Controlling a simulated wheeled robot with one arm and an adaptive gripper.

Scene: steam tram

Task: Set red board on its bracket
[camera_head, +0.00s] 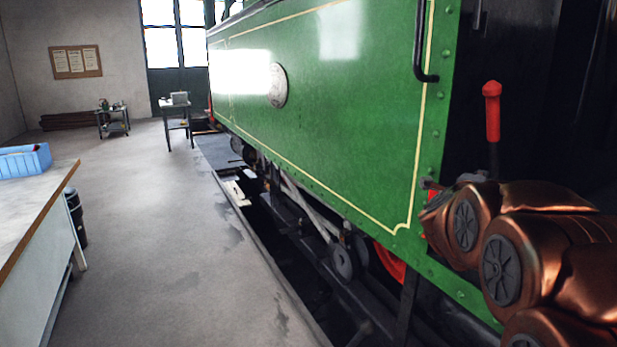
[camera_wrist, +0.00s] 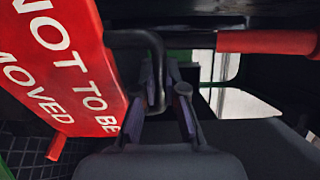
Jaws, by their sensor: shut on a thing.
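The red board (camera_wrist: 75,65) fills the left of the wrist view, tilted, with white letters reading "NOT TO BE MOVED". A dark bent rod (camera_wrist: 130,38) runs from beside its edge and curves down between my fingers. My gripper (camera_wrist: 167,92) is shut on this rod, which appears to be the board's hook. In the head view my copper-coloured arm hides the gripper and most or all of the board; small red patches show beside the arm. I cannot pick out the bracket for certain.
The green tram side (camera_head: 330,110) has a black grab handle (camera_head: 420,45) near its edge. A red-gripped lever (camera_head: 492,112) stands close above my arm; its grip also seems to show in the wrist view (camera_wrist: 265,42).

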